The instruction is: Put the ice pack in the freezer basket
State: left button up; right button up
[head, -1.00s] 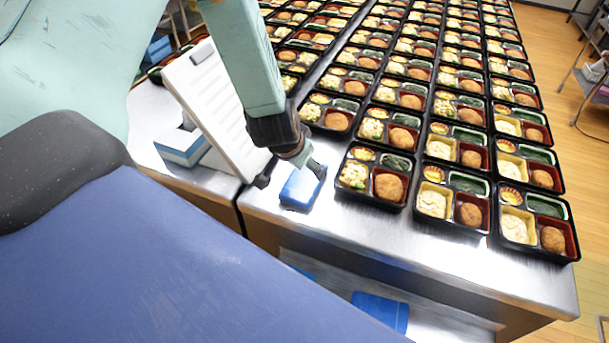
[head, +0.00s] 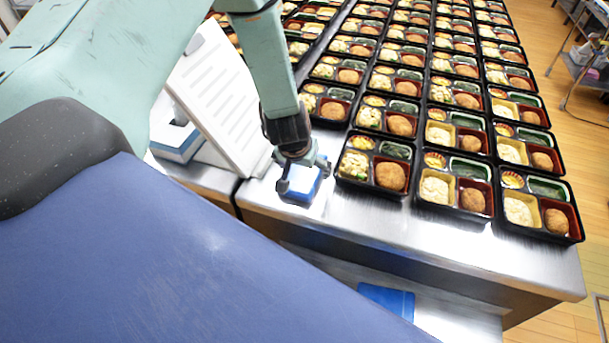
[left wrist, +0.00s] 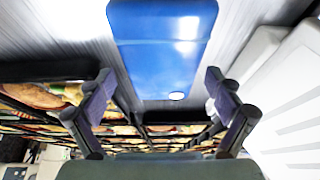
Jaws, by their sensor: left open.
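The ice pack (head: 301,186) is a blue slab lying flat on the steel table (head: 262,197), near its front left corner. My left gripper (head: 304,175) is open and points down just over the pack, partly covering it. In the left wrist view the glossy blue pack (left wrist: 162,48) lies ahead, lined up between the spread fingers (left wrist: 158,88). The fingers do not visibly press on it. I cannot make out a freezer basket. My right gripper is not in view.
Rows of filled bento trays (head: 374,168) stand close to the right of the pack. A white slatted panel (head: 213,97) leans close on the left, with a blue and white box (head: 176,139) beyond it. A flat blue item (head: 386,299) lies lower, below the table front.

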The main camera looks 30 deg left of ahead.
pick_arm(q)
jog(key=shift+x, duration=0.85)
jog(key=shift+s+a, duration=0.1)
jog(key=shift+a, duration=0.1)
jog(key=shift+c, duration=0.2)
jog(key=shift+d, duration=0.15)
jog(key=c, duration=1.1)
jog(key=shift+r, duration=0.15)
jog(key=shift+c, duration=1)
